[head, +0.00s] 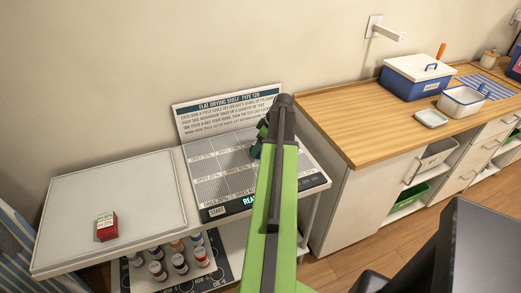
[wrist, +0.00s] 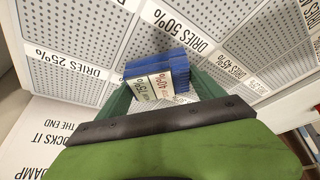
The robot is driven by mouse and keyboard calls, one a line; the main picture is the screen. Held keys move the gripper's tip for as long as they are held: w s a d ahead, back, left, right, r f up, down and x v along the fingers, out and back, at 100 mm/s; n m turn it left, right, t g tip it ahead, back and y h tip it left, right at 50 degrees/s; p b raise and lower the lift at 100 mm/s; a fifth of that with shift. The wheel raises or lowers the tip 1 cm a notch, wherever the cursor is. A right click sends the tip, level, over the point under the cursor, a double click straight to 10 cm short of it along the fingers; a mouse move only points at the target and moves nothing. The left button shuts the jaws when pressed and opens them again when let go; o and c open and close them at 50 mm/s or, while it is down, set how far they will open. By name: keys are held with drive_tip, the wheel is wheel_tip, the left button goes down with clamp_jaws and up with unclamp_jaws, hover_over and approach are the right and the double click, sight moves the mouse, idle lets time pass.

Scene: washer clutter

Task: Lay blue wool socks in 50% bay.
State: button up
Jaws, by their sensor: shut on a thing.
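Blue folded socks (wrist: 181,72) with a white percentage tag (wrist: 152,85) sit between the green fingers of my gripper (wrist: 160,95) in the wrist view. My gripper is shut on them, over the drying shelf. The label of the 50% bay (wrist: 170,22) shows beyond the socks, on the perforated panel. In the head view my gripper (head: 262,142) is over the right part of the flat drying shelf (head: 215,187), with a bit of blue at its tip. My arm hides part of the shelf. I cannot tell whether the socks touch the panel.
Bays labelled 25% (wrist: 75,65) and 45% (wrist: 235,68) lie either side in the wrist view. A red folded item (head: 108,229) with a tag lies on the white table (head: 130,190) at left. Several bottles (head: 180,262) stand below. A wooden counter (head: 365,130) is at right.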

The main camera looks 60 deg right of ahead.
drive_tip(key=shift+f, duration=0.35)
drive_tip(key=o, duration=1.4)
drive_tip(key=shift+c, duration=0.2)
drive_tip(key=p+v, duration=1.1)
drive_tip(key=v, duration=0.1)
drive_tip(key=shift+r+p, duration=0.25)
drive_tip(key=shift+p, duration=0.05)
